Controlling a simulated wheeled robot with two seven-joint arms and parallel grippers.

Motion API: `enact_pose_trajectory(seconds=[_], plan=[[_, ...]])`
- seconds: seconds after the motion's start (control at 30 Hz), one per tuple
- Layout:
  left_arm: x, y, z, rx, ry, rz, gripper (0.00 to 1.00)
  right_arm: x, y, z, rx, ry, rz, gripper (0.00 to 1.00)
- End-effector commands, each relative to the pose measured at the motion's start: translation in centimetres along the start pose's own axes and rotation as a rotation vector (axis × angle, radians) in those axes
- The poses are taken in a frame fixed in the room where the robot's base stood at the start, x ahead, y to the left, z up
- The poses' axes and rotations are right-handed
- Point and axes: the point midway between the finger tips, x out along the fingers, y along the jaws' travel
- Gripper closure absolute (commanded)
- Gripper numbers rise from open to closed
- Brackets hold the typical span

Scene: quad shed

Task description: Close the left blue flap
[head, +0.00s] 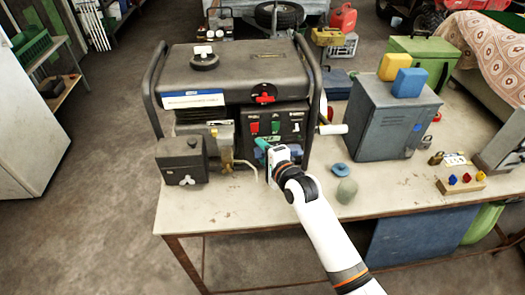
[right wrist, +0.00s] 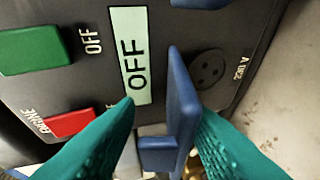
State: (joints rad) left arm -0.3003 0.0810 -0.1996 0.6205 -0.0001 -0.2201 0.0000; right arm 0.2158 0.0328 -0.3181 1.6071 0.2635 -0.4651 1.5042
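The generator (head: 235,75) stands on the table with its switch panel facing me. The left blue flap (right wrist: 181,100) stands out from the panel in the right wrist view, swung open, with a round dark socket (right wrist: 209,68) uncovered beside it. Another blue piece, likely the other flap (right wrist: 200,3), is cut off at the top edge. My right gripper (head: 262,148) is at the panel's lower left in the head view. Its teal fingers (right wrist: 167,110) are spread either side of the flap, with a clear gap on the left and the right finger close to it. My left gripper is out of view.
The panel has a green switch (right wrist: 33,50) and a red switch (right wrist: 72,122). A dark box (head: 181,160) stands left of my gripper. A grey metal cabinet (head: 385,118), a blue knob-like piece (head: 341,169) and a greenish round object (head: 347,190) are to the right.

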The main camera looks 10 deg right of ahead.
Motion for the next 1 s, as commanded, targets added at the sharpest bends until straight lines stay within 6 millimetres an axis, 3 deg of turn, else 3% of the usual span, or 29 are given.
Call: enact_pose_trajectory(seconds=[0.07, 0.27, 0.47, 0.67, 1.0], plan=[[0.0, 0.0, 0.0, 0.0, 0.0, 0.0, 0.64, 0.0, 0.0, 0.0, 0.0, 0.0, 0.0, 0.66], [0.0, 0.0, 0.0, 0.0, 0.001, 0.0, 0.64, 0.0, 0.0, 0.0, 0.0, 0.0, 0.0, 0.99], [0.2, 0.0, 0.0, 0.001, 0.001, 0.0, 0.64, 0.0, 0.0, 0.0, -0.002, 0.0, 0.008, 1.0], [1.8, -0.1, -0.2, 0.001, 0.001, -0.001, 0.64, 0.0, -0.6, 0.0, -0.024, 0.0, 0.063, 1.0], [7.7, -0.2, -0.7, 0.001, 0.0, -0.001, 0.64, 0.1, -1.9, 0.0, -0.115, 0.0, 0.285, 1.0]])
